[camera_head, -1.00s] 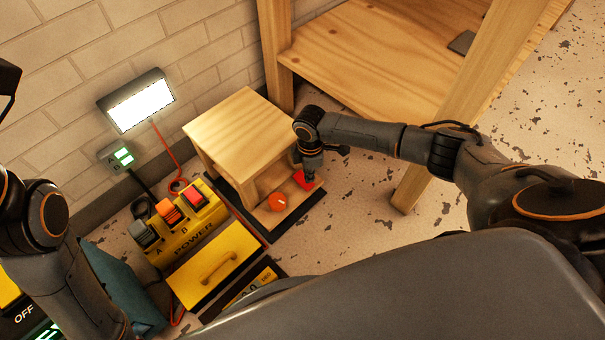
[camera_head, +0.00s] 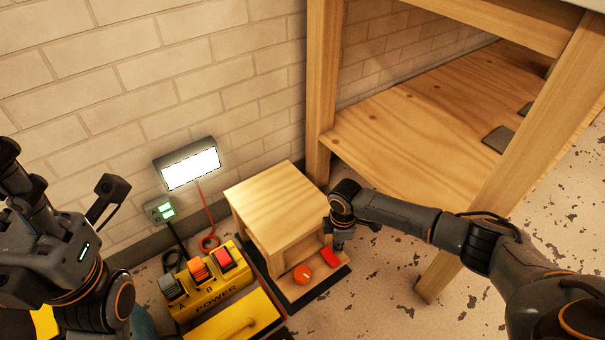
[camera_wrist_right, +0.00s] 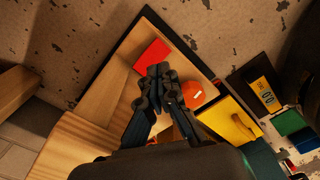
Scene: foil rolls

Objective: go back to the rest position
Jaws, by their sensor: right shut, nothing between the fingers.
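My right gripper (camera_head: 338,242) is at the front of a small wooden box (camera_head: 275,205), above a dark-edged board. In the right wrist view its fingers (camera_wrist_right: 160,72) are together and empty. A red square (camera_head: 331,258) lies on the board by the fingertips; it also shows in the right wrist view (camera_wrist_right: 153,58). An orange round knob (camera_head: 302,274) sits left of the red square, and also shows in the wrist view (camera_wrist_right: 200,95). My left arm is raised at the left edge of the head view, with its gripper (camera_head: 65,205); its fingers are unclear.
A yellow power unit (camera_head: 213,289) with several coloured switches stands left of the wooden box. A lit panel (camera_head: 188,166) is on the brick wall. A wooden bench leg (camera_head: 500,205) stands near my right forearm. Speckled floor (camera_head: 385,300) is bare in front.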

